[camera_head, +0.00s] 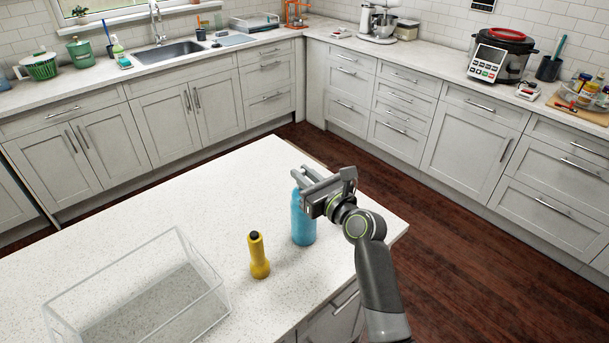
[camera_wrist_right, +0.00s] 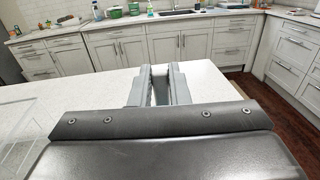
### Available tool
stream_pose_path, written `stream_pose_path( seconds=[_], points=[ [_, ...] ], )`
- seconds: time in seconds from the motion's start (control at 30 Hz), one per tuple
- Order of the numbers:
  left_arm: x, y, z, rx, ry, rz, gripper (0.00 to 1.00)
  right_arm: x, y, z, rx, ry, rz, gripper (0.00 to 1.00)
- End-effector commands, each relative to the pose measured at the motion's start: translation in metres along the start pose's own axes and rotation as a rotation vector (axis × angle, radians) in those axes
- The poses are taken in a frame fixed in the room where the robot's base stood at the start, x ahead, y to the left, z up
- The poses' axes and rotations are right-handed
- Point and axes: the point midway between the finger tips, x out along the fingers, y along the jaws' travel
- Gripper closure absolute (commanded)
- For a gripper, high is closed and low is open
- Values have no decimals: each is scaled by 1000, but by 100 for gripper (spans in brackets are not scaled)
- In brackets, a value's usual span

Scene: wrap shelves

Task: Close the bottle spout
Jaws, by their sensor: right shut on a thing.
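A blue bottle (camera_head: 303,224) stands upright on the white speckled island top. My right gripper (camera_head: 302,178) is at the top of the bottle, coming in from the right. Its fingers cover the top, so the spout is hidden and I cannot see whether it is open or closed. The right gripper is shut on the bottle's top part. In the right wrist view the two fingers (camera_wrist_right: 160,90) show with a narrow gap, and the bottle is not clearly visible. My left gripper is not in view.
A yellow flashlight-like object (camera_head: 259,258) with a dark top stands left of the bottle. A clear open box (camera_head: 195,245) sits at the front left. The island top (camera_head: 190,190) behind them is clear. Its right edge is close to the bottle.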

Motion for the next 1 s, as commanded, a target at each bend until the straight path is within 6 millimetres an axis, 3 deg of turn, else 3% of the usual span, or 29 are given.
stream_pose_path(
  seconds=[0.07,0.1,0.27,0.67,1.0],
  points=[
    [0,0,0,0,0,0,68,0,0,0,0,1,0,100],
    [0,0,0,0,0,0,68,0,0,0,0,1,0,80],
    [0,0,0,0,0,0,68,0,0,0,0,1,0,62],
    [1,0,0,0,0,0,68,-8,0,-1,0,-1,-1,62],
    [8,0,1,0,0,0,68,-64,0,-2,-1,1,-2,62]
  ],
)
